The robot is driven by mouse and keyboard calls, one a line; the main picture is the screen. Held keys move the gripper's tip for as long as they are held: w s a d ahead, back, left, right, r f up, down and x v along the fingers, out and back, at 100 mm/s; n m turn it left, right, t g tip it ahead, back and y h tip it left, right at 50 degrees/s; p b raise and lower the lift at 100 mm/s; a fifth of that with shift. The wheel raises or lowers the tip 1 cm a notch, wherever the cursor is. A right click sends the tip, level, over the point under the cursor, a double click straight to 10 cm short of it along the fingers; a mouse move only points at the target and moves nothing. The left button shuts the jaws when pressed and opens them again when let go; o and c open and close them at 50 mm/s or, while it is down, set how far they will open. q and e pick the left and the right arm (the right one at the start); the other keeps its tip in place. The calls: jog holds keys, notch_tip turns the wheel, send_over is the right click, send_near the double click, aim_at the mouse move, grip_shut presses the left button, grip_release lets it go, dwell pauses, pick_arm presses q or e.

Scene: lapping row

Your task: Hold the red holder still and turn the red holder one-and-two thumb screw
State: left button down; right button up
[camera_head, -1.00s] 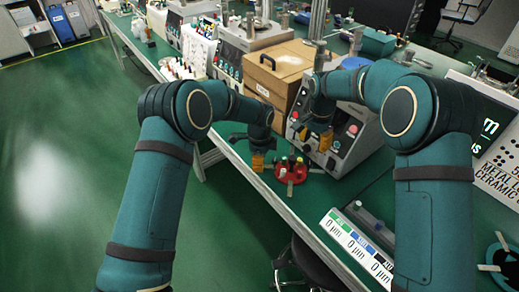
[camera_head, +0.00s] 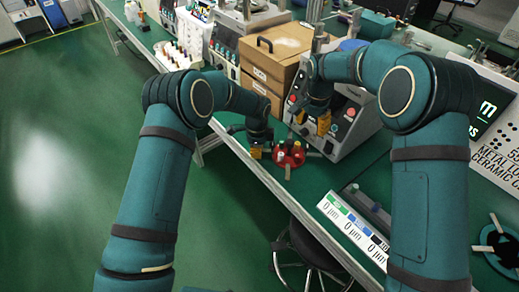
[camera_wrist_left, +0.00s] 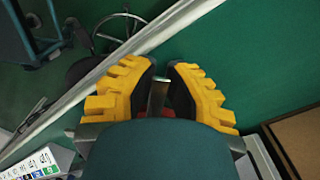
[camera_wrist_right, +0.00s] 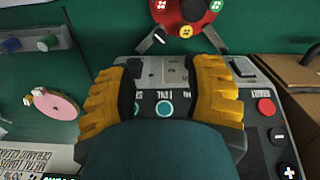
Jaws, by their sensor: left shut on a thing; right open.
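The red holder (camera_head: 291,159) sits on the green bench top, with metal arms sticking out and several small coloured caps on it. Its edge also shows at the top of the right wrist view (camera_wrist_right: 199,17), with green and yellow caps; I cannot tell which thumb screw is one-and-two. My left gripper (camera_head: 257,151) is low beside the holder's left side. In the left wrist view its yellow fingers are shut on a narrow metal arm (camera_wrist_left: 158,94), apparently the holder's. My right gripper (camera_head: 318,123) is open and empty, above and to the right of the holder.
A grey control box (camera_head: 345,122) with buttons stands just behind my right gripper. Cardboard boxes (camera_head: 268,72) stand behind the holder. A long white display strip (camera_head: 353,228) lies to the front right. The bench's front edge runs close to the holder.

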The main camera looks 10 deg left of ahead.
aim_at(307, 146)
notch_tip(307, 146, down, 10)
jog(key=n, duration=2.5)
jog(key=shift+r, duration=0.15)
grip_shut()
